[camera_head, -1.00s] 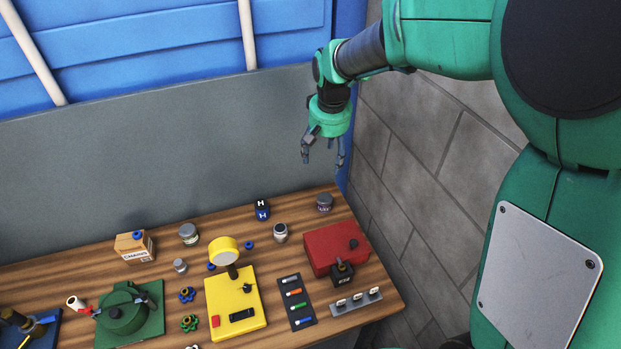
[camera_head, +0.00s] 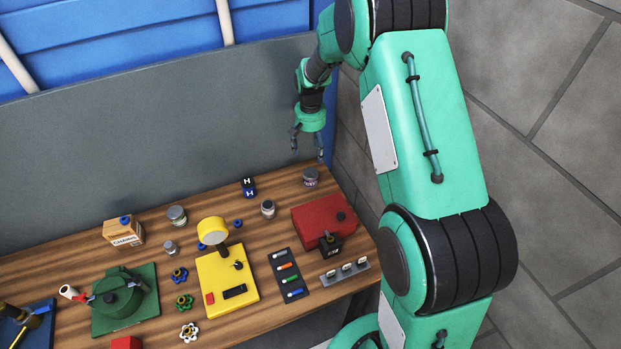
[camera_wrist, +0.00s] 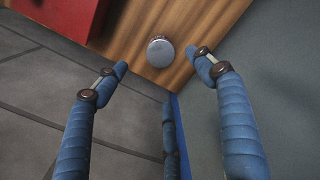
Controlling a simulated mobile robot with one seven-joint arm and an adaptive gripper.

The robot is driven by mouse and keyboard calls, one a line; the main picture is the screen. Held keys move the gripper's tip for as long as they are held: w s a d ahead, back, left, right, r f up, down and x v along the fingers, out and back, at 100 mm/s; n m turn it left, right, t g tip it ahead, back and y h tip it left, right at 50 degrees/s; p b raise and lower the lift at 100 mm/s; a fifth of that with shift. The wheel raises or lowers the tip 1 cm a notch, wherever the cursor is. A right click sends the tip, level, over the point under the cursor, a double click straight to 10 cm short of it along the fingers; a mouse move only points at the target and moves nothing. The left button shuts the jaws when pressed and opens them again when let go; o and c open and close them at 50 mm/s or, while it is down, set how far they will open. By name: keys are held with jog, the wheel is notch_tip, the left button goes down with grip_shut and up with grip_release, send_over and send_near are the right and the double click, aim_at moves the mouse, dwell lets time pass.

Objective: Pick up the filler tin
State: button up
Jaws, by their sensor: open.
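A small round tin (camera_head: 311,178) with a grey lid and a dark label stands upright at the back right corner of the wooden bench. Its label is too small to read, so I cannot tell for sure that it is the filler tin. The wrist view shows its round grey lid (camera_wrist: 160,53) from above. My gripper (camera_head: 307,153) hangs fingers down just above this tin, apart from it. Its blue fingers (camera_wrist: 157,63) are spread wide and empty, and the lid shows between their tips. Other small tins stand further left, one grey-lidded (camera_head: 177,216) and one pale (camera_head: 268,209).
A red box (camera_head: 318,221) stands in front of the corner tin. A grey panel (camera_head: 150,140) rises behind the bench (camera_head: 205,208), and a stone wall lies to the right.

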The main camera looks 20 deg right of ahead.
aim_at(311, 172)
dwell(0.3)
jog(key=shift+f, duration=4.3)
jog(key=shift+f, duration=2.6)
jog(key=shift+c, duration=0.2)
jog(key=c, duration=1.4)
jog(key=shift+c, duration=0.2)
jog(key=shift+w+r, duration=0.1)
jog(key=shift+r, duration=0.05)
